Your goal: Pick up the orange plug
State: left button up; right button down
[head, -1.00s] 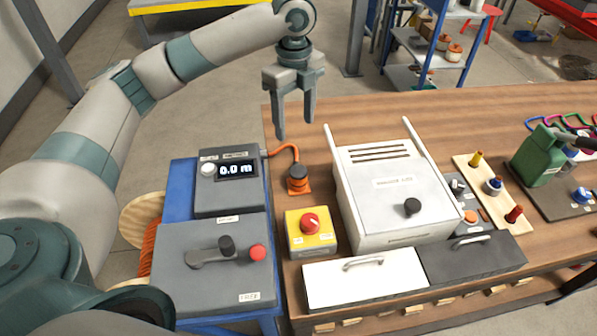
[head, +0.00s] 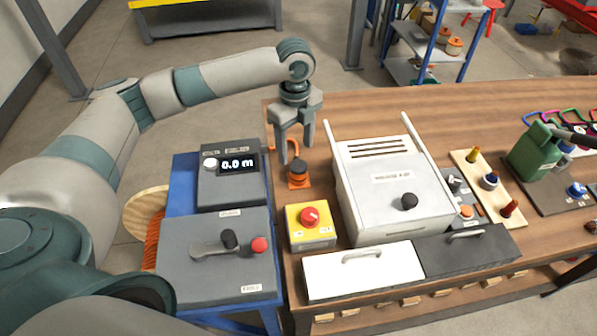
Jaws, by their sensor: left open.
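The orange plug (head: 299,181) stands on the wooden bench, between the grey box with the display and the silver cabinet. It has an orange lower part and a dark upper part, and an orange cable runs from it toward the grey box. My left gripper (head: 296,152) points down with its fingers apart and empty. In the head view its fingertips appear just above and behind the plug's top, and one finger partly covers the cable. I cannot tell the exact gap between fingertips and plug. My right gripper is not in view.
The silver cabinet (head: 392,195) with upright rails stands close to the right of the plug. A yellow box with a red knob (head: 309,217) is in front. The grey display box (head: 230,178) is to the left. The bench behind the cabinet is clear.

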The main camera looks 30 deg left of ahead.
aim_at(298, 170)
pick_arm(q)
jog(key=shift+f, duration=1.35)
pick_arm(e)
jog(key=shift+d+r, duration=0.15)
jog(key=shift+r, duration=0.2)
